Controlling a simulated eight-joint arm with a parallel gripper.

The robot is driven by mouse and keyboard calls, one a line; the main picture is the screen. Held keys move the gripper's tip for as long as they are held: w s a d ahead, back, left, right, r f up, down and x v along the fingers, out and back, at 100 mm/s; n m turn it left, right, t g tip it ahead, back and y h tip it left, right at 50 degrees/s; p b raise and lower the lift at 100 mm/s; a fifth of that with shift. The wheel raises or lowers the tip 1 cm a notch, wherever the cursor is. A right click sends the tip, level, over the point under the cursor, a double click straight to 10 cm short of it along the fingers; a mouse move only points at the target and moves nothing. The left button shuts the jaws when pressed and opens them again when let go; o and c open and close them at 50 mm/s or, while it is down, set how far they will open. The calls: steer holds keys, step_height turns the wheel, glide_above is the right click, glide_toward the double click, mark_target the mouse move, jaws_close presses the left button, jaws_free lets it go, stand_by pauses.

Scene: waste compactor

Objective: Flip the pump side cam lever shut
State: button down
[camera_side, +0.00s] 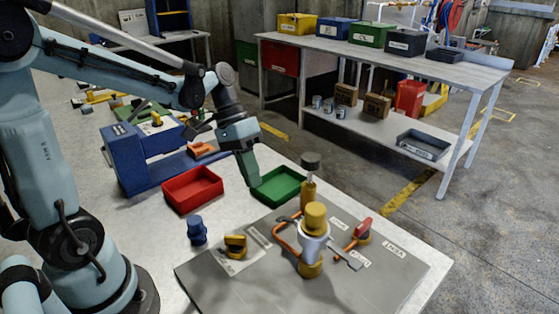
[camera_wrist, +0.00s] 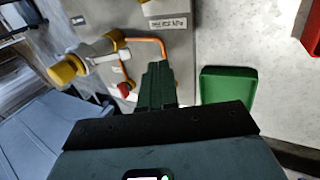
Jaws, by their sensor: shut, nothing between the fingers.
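A pump-like fitting (camera_side: 314,243) with a yellow top stands on a grey plate (camera_side: 385,280). It also shows in the wrist view (camera_wrist: 100,50). A curved orange pipe (camera_side: 286,240) runs on its left side, and in the wrist view this pipe (camera_wrist: 150,42) lies just beyond my fingers. A grey bar (camera_side: 346,258) sticks out to the fitting's right; I cannot tell whether it is the cam lever. A red handle (camera_side: 361,228) stands farther right. My gripper (camera_side: 255,184) is shut and empty, above and behind the plate's left part. Its fingers (camera_wrist: 157,85) point towards the pipe.
A green tray (camera_side: 279,186) lies close by my gripper, with a red tray (camera_side: 192,190) to its left. A yellow-and-black part (camera_side: 236,245) and a blue knob (camera_side: 196,230) are at the left. A blue machine (camera_side: 140,155) stands behind.

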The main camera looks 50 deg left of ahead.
steer(key=shift+a+r, duration=0.6)
steer(key=shift+a, duration=0.25)
steer(key=shift+a+r, duration=0.55)
steer(key=shift+a, duration=0.3)
steer(key=shift+d, duration=0.1)
